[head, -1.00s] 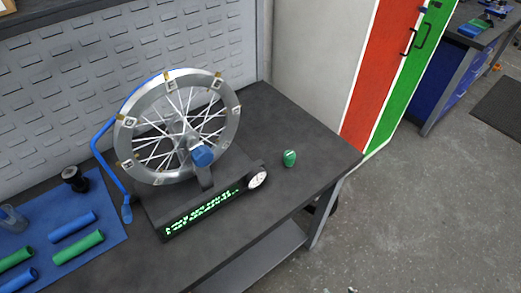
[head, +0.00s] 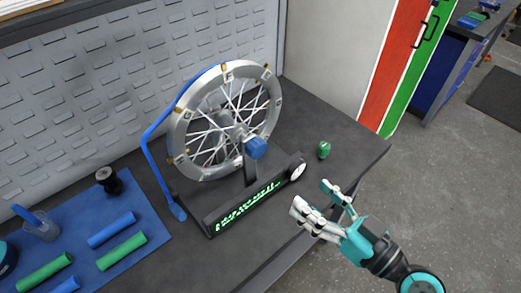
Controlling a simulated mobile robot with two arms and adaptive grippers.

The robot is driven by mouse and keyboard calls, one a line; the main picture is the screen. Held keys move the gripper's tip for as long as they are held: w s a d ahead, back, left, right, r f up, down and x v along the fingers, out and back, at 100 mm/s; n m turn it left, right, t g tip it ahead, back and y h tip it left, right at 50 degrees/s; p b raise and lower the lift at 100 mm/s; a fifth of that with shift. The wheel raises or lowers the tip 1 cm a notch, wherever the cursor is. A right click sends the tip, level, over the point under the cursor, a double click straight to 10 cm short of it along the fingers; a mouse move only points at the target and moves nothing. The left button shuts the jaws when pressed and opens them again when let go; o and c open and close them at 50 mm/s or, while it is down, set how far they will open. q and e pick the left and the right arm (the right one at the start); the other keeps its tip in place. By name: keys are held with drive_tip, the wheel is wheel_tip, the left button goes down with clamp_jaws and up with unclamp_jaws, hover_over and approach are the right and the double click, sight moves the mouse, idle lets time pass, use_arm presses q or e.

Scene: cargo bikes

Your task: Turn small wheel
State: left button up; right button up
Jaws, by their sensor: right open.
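The small spoked wheel (head: 184,150) stands upright in a truing stand (head: 245,205) on the dark workbench. It has a silver rim with small tags around it and a blue hub cap (head: 256,148) facing me. A blue curved arm (head: 152,150) runs along its left side. The stand's base has a lit green display and a round white dial (head: 298,171). My right gripper (head: 312,203) is open and empty at the bench's front edge, right of the stand and apart from the wheel. My left gripper is not in view.
A small green object (head: 324,149) stands on the bench right of the stand. A blue mat (head: 150,257) at the left holds blue and green grips, a black cylinder (head: 109,180) and a clear cup (head: 40,228). A pegboard wall (head: 110,90) rises behind.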

sight(260, 152)
drive_tip(key=p+x, duration=0.6)
drive_tip(key=x, duration=0.9)
drive_tip(key=shift+w, duration=0.15)
drive_tip(key=shift+w+a+f, duration=0.15)
drive_tip(key=shift+w+a, duration=0.15)
drive_tip(key=shift+w, duration=0.05)
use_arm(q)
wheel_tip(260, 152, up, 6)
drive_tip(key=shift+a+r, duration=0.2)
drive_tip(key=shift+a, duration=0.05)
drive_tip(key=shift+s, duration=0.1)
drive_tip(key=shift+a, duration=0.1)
use_arm(e)
clamp_jaws()
